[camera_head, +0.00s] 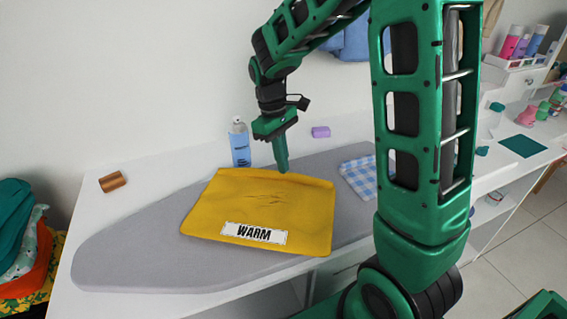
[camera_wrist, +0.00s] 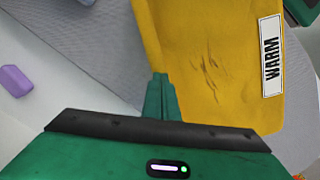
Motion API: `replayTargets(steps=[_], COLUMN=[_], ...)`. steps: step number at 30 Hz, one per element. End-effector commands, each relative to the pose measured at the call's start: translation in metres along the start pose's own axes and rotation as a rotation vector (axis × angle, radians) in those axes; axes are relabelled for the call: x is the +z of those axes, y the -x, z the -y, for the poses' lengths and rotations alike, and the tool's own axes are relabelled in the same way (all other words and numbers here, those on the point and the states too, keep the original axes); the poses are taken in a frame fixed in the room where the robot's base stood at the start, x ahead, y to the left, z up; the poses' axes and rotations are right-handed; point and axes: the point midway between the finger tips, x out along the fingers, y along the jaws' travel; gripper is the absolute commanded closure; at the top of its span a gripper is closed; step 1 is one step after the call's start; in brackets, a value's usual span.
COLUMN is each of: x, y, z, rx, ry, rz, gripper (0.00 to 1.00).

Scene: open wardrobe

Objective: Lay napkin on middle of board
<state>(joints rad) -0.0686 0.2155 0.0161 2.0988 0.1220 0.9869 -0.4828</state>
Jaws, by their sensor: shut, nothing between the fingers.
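A yellow napkin (camera_head: 264,205) with a white label reading "WARM" lies spread and slightly wrinkled on the middle part of the grey ironing board (camera_head: 125,248). It also shows in the wrist view (camera_wrist: 205,65), with its label toward the right. My gripper (camera_head: 282,170) points down at the napkin's back edge. In the wrist view the fingers (camera_wrist: 160,82) are together and empty, beside the napkin's edge. I cannot tell whether the fingertips touch the cloth.
A wooden cylinder (camera_head: 112,181) lies at left. A blue checked cloth (camera_head: 358,176) lies on the board's right part. Folded clothes (camera_head: 18,235) are piled at far left.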

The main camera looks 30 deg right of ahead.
Motion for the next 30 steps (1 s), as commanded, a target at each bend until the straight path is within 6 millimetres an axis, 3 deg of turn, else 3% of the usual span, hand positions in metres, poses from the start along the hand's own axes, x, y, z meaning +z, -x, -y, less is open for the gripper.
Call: replayTargets(steps=[5, 14, 24, 30], x=[-0.002, 0.013, 0.015, 0.015], y=[0.005, 0.028, 0.089, 0.114], z=[0.000, 0.005, 0.007, 0.008], rx=[-0.001, 0.007, 0.008, 0.007], ry=[0.007, 0.003, 0.004, 0.006], rz=[-0.001, -0.014, -0.017, -0.015], gripper=[1.00, 1.00, 1.00, 1.00])
